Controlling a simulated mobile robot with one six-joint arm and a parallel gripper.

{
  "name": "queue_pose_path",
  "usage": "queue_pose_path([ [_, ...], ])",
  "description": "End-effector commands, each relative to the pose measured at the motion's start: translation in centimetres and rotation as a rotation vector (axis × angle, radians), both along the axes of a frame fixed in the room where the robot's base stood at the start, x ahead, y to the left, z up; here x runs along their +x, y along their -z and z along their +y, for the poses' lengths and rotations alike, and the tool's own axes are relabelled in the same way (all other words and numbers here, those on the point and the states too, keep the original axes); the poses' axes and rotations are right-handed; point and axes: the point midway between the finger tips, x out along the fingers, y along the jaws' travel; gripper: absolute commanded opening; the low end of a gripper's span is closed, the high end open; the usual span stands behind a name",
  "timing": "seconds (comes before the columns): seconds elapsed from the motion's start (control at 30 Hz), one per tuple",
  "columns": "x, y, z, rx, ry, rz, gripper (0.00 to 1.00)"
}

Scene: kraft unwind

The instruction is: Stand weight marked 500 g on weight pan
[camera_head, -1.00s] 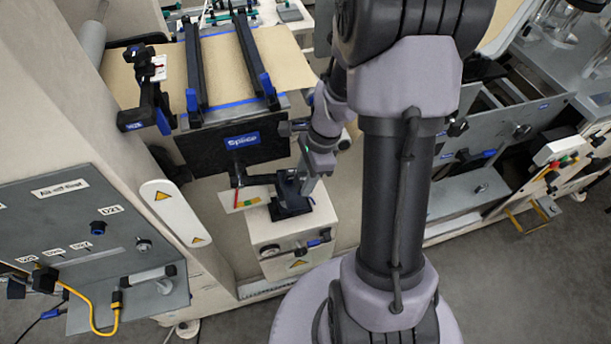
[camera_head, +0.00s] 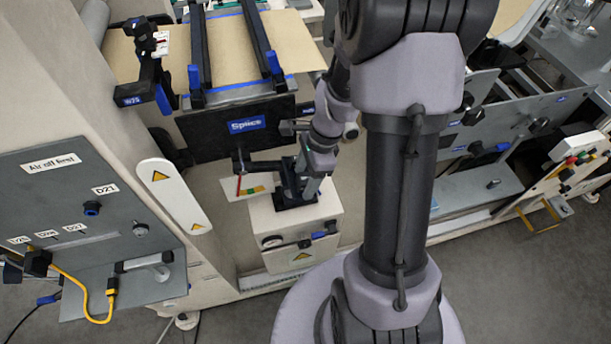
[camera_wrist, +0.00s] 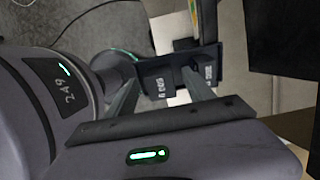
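In the wrist view, a dark block (camera_wrist: 160,84) with a pale label that seems to read 500 g stands on a black holder. A second dark labelled block (camera_wrist: 209,73) stands to its right, partly behind a finger. My gripper (camera_wrist: 160,76) has its two grey fingers apart, one to each side of the first block; contact is not clear. In the head view, my gripper (camera_head: 309,188) is low over the black holder (camera_head: 292,202) on a white cabinet; the blocks are too small to tell there. I cannot clearly make out the weight pan.
A small coloured scale plate (camera_head: 248,190) with a red pointer is just left of the holder. A black splice plate (camera_head: 240,128) stands behind it. The white cabinet (camera_head: 297,237) has a gauge on its front. A grey panel (camera_head: 85,205) with a yellow cable stands at left.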

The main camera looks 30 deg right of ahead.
Motion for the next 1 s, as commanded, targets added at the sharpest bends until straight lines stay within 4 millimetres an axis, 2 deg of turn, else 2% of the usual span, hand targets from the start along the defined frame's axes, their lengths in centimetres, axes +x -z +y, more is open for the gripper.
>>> queue_pose_path([
  [0.17,0.0,0.0,0.0,0.0,0.0,0.001,0.61],
  [0.27,0.0,-1.1,-0.2,0.0,0.0,-0.001,0.61],
  [0.37,-0.2,-3.9,-0.9,-0.002,0.002,-0.002,0.61],
  [0.6,-0.8,-11.8,-3.0,-0.002,0.002,-0.003,0.61],
  [0.7,-1.0,-14.3,-3.6,-0.002,0.002,-0.002,0.61],
  [0.83,-1.2,-16.2,-4.2,-0.001,0.001,-0.001,0.61],
  [1.0,-1.3,-16.9,-4.4,0.0,0.0,0.001,0.61],
])
